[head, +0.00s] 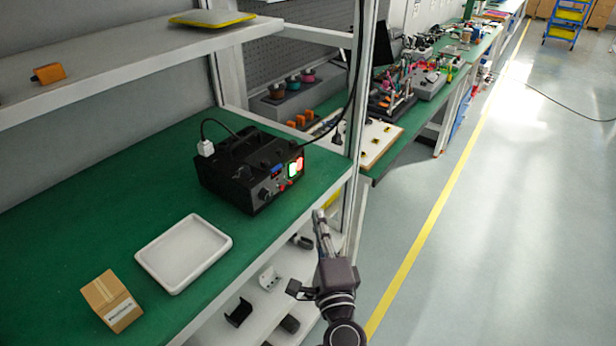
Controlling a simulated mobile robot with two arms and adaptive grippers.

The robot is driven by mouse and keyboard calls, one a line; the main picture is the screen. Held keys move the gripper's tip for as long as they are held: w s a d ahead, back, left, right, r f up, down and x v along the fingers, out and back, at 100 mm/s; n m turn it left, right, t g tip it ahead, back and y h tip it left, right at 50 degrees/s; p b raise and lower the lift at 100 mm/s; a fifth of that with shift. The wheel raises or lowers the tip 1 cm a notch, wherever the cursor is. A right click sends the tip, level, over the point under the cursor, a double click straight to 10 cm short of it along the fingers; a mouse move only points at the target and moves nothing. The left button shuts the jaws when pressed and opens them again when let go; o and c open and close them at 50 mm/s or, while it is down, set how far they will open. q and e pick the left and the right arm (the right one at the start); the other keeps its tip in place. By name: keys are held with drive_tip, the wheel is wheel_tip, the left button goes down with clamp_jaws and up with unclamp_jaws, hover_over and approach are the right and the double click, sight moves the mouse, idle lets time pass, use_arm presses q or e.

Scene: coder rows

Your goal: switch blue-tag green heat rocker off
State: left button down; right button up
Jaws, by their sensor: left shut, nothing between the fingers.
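A black coder unit (245,172) stands on the green bench top. Its front panel faces right and toward me. On the panel I see a bright green rocker (292,170) that looks lit, with a red part (299,164) right beside it. A small blue tag (278,169) is just left of the green rocker. Knobs and small red parts sit lower on the panel; any lettering is too small to read. My left gripper (320,214) is shut and empty, in front of the bench edge, below and right of the panel, apart from it. My right gripper is out of view.
A white tray (152,262) and a cardboard box (112,301) stand on the near bench. A white rack post (354,150) rises right of the unit, close to my gripper. A lower shelf (262,312) holds small parts. The aisle floor at right is clear.

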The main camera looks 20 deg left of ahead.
use_arm(q)
drive_tip(key=shift+r, duration=0.25)
drive_tip(key=p, duration=0.3)
approach(296, 167)
drive_tip(key=w+d, duration=0.2)
drive_tip(key=w, duration=0.2)
drive_tip(key=a, duration=0.1)
drive_tip(key=a+p, duration=0.1)
drive_tip(key=w+a, duration=0.1)
drive_tip(key=shift+a+r, duration=0.25)
drive_tip(key=shift+r, duration=0.1)
drive_tip(key=shift+w+a+p, duration=0.15)
drive_tip(key=shift+a+p, duration=0.15)
drive_tip(key=shift+a, duration=0.15)
drive_tip(key=shift+w, duration=0.1)
